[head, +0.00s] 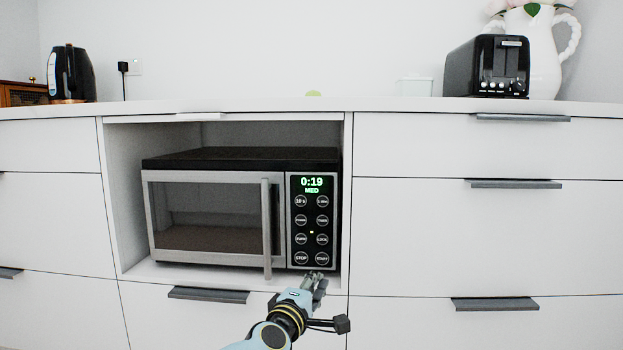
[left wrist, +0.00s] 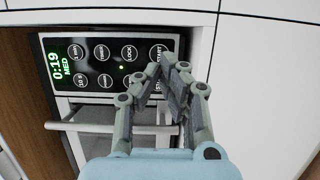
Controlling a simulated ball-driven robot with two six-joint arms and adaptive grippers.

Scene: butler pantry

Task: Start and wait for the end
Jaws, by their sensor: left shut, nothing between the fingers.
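The microwave (head: 208,217) sits in an open niche below the counter, its door shut. Its control panel (head: 313,222) shows green 0:19 and MED, with round buttons below and a small yellow-green light. The START button (head: 322,258) is at the panel's lower right. My left gripper (head: 320,277) is shut and empty, just below the START button. In the left wrist view, the closed fingertips (left wrist: 176,62) are in front of the panel (left wrist: 105,62) by the START button, partly covering the lower buttons. Contact with the panel cannot be told. My right gripper is not in view.
The vertical door handle (head: 267,229) sticks out just left of the panel. Drawers with grey handles (head: 515,184) flank the niche. A black kettle (head: 71,73), a black toaster (head: 487,66) and a white pitcher (head: 541,50) stand on the counter (head: 220,106).

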